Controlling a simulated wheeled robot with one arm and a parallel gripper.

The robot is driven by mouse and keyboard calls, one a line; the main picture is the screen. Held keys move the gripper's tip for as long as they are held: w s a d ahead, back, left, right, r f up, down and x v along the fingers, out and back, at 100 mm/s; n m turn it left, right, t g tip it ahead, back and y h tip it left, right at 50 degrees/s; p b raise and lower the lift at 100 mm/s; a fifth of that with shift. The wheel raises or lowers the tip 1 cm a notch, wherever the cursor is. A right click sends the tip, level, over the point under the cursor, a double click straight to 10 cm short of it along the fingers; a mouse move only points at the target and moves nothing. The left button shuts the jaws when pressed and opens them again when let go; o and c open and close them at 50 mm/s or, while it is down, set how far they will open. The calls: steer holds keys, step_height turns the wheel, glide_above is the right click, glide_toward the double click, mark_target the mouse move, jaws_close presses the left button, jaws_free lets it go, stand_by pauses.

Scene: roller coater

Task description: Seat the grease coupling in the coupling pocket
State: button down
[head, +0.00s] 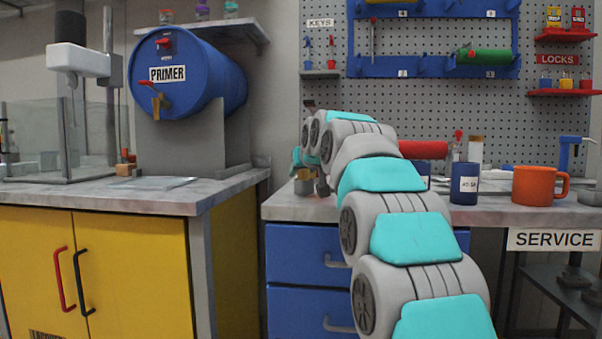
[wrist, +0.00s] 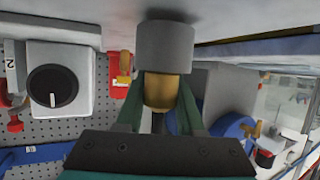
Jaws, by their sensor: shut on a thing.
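The grease coupling (wrist: 163,92) is a brass-coloured cylinder in the wrist view, which looks upside down with the bench at the top. My gripper (wrist: 162,82) has its two green fingers shut on the coupling's sides. The coupling's end meets a grey round cylinder, apparently the coupling pocket (wrist: 164,47), in line with it. I cannot tell how far inside it the end is. In the head view the grey cylinder (head: 306,186) stands near the bench's left front corner, with the brass coupling (head: 304,174) just above it. My arm hides most of my gripper there.
A dark blue mug (head: 464,184), an orange mug (head: 537,186) and a red cylinder (head: 423,150) are to the right on the bench. The blue primer drum (head: 190,76) stands on the left counter, across a gap. A pegboard (head: 430,100) is behind.

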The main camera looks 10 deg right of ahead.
steer(key=c, duration=0.5)
jaws_free()
steer(key=v, duration=1.2)
